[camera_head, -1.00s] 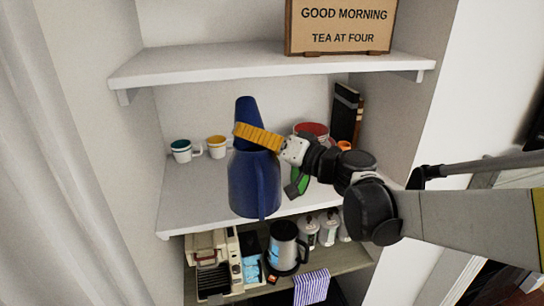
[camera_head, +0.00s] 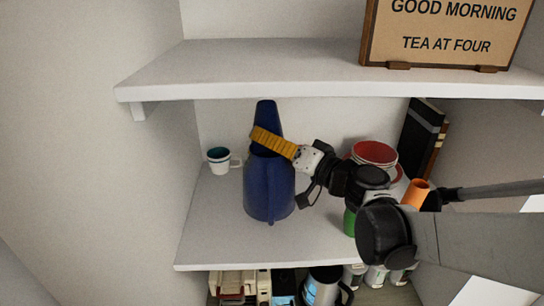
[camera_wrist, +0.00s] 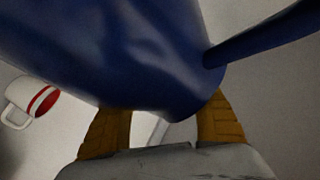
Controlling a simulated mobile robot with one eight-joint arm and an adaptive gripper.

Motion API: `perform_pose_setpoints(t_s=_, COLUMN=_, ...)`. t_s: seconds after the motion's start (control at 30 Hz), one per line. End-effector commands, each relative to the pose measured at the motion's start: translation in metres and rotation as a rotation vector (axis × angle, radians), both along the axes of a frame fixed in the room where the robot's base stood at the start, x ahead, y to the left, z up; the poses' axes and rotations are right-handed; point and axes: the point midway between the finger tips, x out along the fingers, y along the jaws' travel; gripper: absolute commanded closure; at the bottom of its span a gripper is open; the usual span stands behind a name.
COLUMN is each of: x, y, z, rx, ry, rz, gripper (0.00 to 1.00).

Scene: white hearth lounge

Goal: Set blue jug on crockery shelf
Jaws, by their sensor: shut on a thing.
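The blue jug (camera_head: 268,190) is upright over the white middle shelf (camera_head: 215,235), the one with crockery on it. I cannot tell whether its base touches the shelf. My gripper (camera_head: 262,138), with yellow ribbed fingers, is shut on the jug near its top, coming from the right. In the wrist view the jug (camera_wrist: 120,45) fills the upper part, between and above the fingers (camera_wrist: 165,125). A white mug with a dark blue-green inside (camera_head: 219,160) stands on the shelf to the left of the jug.
A red-rimmed bowl or pot (camera_head: 374,157), an orange cup (camera_head: 416,192) and dark books (camera_head: 422,138) stand to the right. A green thing (camera_head: 349,222) is partly hidden by my arm. An upper shelf (camera_head: 240,68) overhangs. The shelf's front left is clear.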

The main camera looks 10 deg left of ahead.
Motion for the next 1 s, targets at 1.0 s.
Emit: perform_pose_setpoints(t_s=1.0, x=-0.007, y=0.041, z=-0.068, rx=0.001, ry=0.001, rz=-0.001, gripper=0.79)
